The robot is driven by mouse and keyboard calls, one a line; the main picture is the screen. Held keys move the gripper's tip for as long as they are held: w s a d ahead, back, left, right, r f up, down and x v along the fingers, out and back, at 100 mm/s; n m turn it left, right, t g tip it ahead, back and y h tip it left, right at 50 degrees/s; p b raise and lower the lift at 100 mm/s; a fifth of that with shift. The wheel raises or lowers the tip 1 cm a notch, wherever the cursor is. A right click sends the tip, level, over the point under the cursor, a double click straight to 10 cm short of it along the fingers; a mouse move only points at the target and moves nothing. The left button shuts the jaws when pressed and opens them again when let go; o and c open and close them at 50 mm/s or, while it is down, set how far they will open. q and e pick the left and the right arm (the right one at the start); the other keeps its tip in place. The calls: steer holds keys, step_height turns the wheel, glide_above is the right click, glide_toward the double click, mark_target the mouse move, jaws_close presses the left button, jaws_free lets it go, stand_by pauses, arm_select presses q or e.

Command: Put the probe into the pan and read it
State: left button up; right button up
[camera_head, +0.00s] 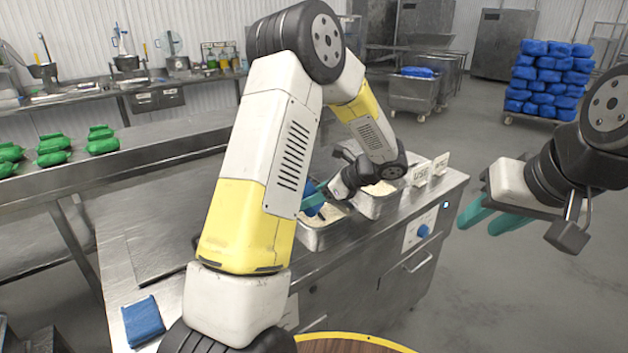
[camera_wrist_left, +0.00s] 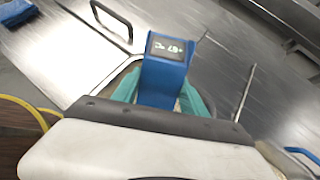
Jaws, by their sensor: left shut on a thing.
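The probe is a blue block with a small dark display; in the left wrist view the probe (camera_wrist_left: 163,80) sits between the teal fingers of my left gripper (camera_wrist_left: 160,95). The display shows pale digits that I cannot read surely. In the head view the probe (camera_head: 312,198) is over the nearer pan (camera_head: 322,236), which holds pale rice. My left gripper (camera_head: 322,196) is shut on it, partly hidden by my arm. The probe's lower end is hidden, so I cannot tell how deep it reaches. My right gripper (camera_head: 490,212) is open and empty, right of the counter.
A second rice pan (camera_head: 372,208) stands behind the first. Two small label cards (camera_head: 430,170) stand at the counter's right. A blue cloth-like block (camera_head: 143,321) lies at the front left. Green bundles (camera_head: 53,150) lie on the left table; blue bags (camera_head: 548,80) are stacked behind.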

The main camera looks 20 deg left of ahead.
stand_by(0.5)
arm_select(q)
step_height(320, 180, up, 12)
stand_by(1.0)
steer(key=shift+r, duration=0.1)
